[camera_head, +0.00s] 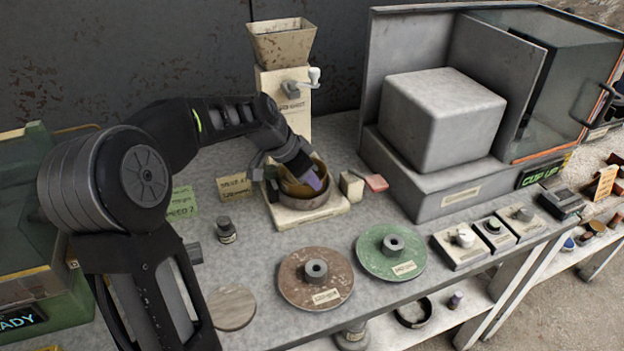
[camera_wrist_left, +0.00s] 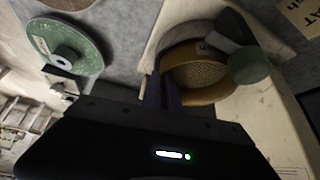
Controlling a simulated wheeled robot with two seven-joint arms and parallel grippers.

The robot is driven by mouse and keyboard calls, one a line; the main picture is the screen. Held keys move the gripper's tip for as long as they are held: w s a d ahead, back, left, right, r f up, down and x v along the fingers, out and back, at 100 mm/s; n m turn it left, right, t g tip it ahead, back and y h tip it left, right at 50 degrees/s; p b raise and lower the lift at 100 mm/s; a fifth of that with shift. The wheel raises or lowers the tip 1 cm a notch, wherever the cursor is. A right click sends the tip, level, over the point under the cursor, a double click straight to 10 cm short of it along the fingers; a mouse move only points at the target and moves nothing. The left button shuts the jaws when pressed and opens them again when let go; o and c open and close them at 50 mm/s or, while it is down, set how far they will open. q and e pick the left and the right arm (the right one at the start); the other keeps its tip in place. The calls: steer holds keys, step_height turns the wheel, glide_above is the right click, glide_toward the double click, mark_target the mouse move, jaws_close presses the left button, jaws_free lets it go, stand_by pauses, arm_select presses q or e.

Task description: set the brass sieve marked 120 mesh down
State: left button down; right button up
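The brass sieve (camera_head: 296,190) is at the stand under the hopper, within or just over a wider brownish ring (camera_head: 318,199). In the left wrist view the brass sieve (camera_wrist_left: 200,75) shows its mesh floor and a dark mark on its inner wall that I cannot read fully. My left gripper (camera_head: 311,181) is at the sieve, with its purple fingers close together on the rim. Its fingers (camera_wrist_left: 163,91) also show against the sieve's edge in the left wrist view. Whether the sieve touches what is below is hidden. My right gripper is out of view.
A hopper (camera_head: 281,45) rises behind the sieve. A red-brown disc (camera_head: 298,289) and a green disc (camera_head: 374,264) lie in front. A small dark bottle (camera_head: 226,230) stands at left. A grey cabinet (camera_head: 440,120) blocks the right. A dark pan (camera_head: 428,318) is on the lower shelf.

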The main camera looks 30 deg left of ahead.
arm_select(q)
steer(key=shift+f, duration=0.25)
steer(key=c, duration=1.5)
jaws_free()
steer(key=shift+c, duration=0.2)
steer(key=shift+r+p, duration=1)
steer(key=shift+r, duration=1.05)
